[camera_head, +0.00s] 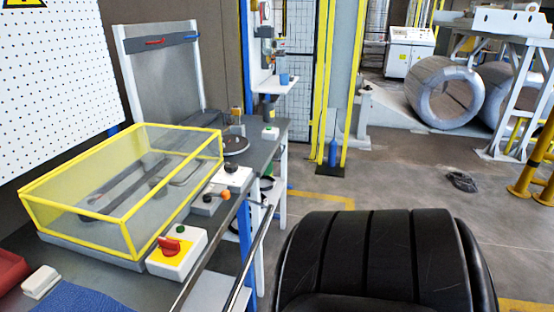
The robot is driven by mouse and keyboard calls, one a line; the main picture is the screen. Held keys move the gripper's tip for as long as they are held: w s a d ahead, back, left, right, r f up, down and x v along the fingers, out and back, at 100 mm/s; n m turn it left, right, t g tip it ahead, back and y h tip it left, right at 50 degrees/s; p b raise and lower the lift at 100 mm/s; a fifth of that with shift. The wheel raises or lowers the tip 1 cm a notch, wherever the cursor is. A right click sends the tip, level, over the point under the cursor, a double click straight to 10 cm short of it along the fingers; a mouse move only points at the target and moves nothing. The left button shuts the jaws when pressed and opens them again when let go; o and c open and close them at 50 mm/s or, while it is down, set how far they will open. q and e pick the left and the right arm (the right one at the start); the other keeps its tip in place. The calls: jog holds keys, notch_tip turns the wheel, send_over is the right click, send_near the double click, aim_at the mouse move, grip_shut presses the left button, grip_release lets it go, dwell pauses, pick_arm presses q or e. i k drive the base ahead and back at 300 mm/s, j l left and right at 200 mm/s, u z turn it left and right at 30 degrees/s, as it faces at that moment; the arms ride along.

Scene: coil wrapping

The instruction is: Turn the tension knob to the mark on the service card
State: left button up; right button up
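A red rotary knob (171,245) sits on a yellow plate on a white control box at the front of the workbench. A small orange knob (225,196) and a black knob (231,168) sit on boxes farther back along the bench edge. I cannot tell which of these is the tension knob. I cannot make out a service card or any mark. Neither of my grippers is in view.
A yellow-framed clear guard (130,180) covers much of the bench (85,283). A red bin (10,270), a white block (40,282) and a blue cloth (82,298) lie at front left. A black ribbed padded object (385,262) stands right of the bench. Floor beyond is mostly clear.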

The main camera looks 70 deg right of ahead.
aim_at(230, 167)
jog(key=l+z, duration=0.1)
jog(key=z, duration=1.6)
